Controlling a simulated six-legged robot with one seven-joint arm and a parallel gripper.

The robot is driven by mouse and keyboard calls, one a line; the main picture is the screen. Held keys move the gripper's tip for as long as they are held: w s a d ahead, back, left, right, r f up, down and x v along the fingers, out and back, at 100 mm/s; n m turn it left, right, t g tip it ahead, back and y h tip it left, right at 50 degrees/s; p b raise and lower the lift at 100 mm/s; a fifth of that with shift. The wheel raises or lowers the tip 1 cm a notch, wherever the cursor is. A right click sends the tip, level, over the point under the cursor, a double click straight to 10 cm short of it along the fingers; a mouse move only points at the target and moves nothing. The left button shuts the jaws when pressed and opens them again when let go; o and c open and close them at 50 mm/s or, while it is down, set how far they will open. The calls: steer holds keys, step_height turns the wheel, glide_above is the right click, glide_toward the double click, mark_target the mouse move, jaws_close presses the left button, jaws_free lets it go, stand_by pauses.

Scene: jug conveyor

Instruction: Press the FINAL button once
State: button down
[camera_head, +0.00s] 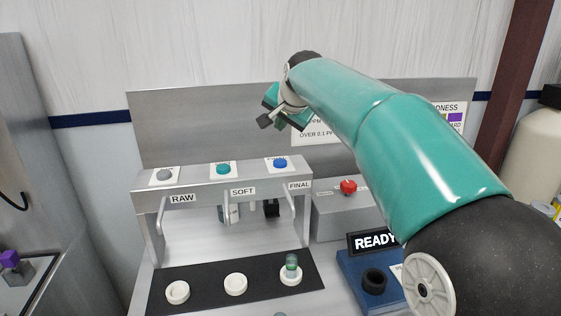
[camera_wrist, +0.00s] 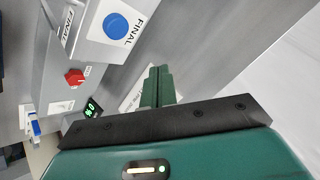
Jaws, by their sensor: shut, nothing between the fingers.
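The blue FINAL button (camera_head: 281,163) sits on a white plate on top of the metal dispenser frame, at its right end above the FINAL label (camera_head: 299,185). In the wrist view the blue button (camera_wrist: 115,25) is at the upper left, fully visible, with FINAL printed beside it. My gripper (camera_head: 281,128) is above the button in the head view, with a gap between them. In the wrist view its green fingers (camera_wrist: 157,86) are together and hold nothing. They are apart from the button, lower and to the right of it in that picture.
A grey RAW button (camera_head: 164,175) and a teal SOFT button (camera_head: 223,169) stand left of FINAL. A small green vessel (camera_head: 291,262) stands in a white ring below FINAL. A red knob (camera_head: 348,186) and a READY display (camera_head: 375,241) are to the right. A metal panel rises behind.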

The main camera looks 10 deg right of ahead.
mark_target(281, 163)
steer(key=shift+f, duration=3.45)
steer(key=shift+f, duration=0.1)
steer(key=shift+f, duration=0.35)
steer(key=shift+f, duration=0.45)
steer(key=shift+r, duration=0.85)
steer(key=shift+a+r, duration=0.1)
steer(key=shift+r, duration=2.4)
